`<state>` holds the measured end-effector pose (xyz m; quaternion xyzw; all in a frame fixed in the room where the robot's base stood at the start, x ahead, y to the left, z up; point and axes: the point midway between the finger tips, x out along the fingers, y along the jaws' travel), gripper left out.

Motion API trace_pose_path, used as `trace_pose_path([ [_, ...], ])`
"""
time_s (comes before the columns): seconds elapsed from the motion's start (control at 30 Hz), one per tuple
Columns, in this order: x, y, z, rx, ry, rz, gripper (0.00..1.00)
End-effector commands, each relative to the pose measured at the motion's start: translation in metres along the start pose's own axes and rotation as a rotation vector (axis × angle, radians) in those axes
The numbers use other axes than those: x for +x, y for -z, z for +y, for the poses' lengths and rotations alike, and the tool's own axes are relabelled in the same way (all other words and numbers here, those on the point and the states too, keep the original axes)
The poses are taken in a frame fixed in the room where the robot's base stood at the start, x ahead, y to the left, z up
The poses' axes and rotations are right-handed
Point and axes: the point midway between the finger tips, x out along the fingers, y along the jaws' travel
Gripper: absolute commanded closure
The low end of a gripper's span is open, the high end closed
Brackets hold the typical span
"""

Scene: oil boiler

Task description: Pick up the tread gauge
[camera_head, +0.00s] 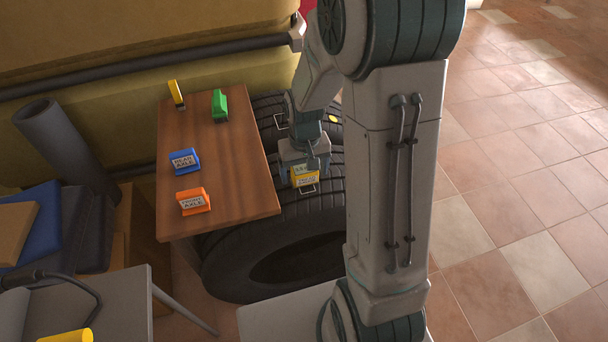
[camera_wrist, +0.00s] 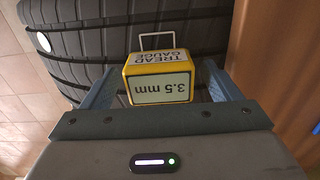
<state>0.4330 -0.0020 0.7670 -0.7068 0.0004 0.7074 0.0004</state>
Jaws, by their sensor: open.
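The tread gauge (camera_wrist: 158,80) is a yellow box with a "TREAD GAUGE" label, a "3.5 mm" display and a thin wire loop at its far end. In the wrist view it lies between the two open fingers of my gripper (camera_wrist: 158,88), with a gap visible on each side. In the head view the tread gauge (camera_head: 304,176) is at the tyre beside the wooden table, just below my gripper (camera_head: 305,165). My gripper partly covers it there.
Black tyres (camera_head: 225,262) stand against the right side of the wooden table (camera_head: 228,160). Tiled floor (camera_head: 530,190) is clear at right.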

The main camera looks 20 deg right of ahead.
Motion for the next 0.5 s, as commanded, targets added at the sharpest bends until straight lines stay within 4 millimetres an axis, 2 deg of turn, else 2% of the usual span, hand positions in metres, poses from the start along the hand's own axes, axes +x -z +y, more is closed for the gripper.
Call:
trace_pose_path([
  [0.27, 0.0056, 0.0001, 0.0003, 0.0, 0.0, 0.001, 0.16],
  [0.3, 0.0055, 0.0001, 0.0003, 0.0, 0.0, 0.001, 0.19],
  [0.47, 0.0054, 0.0, 0.0003, 0.0, 0.0, 0.0, 0.64],
  [0.5, 0.0054, 0.0, 0.0003, 0.0, 0.0, 0.0, 0.67],
])
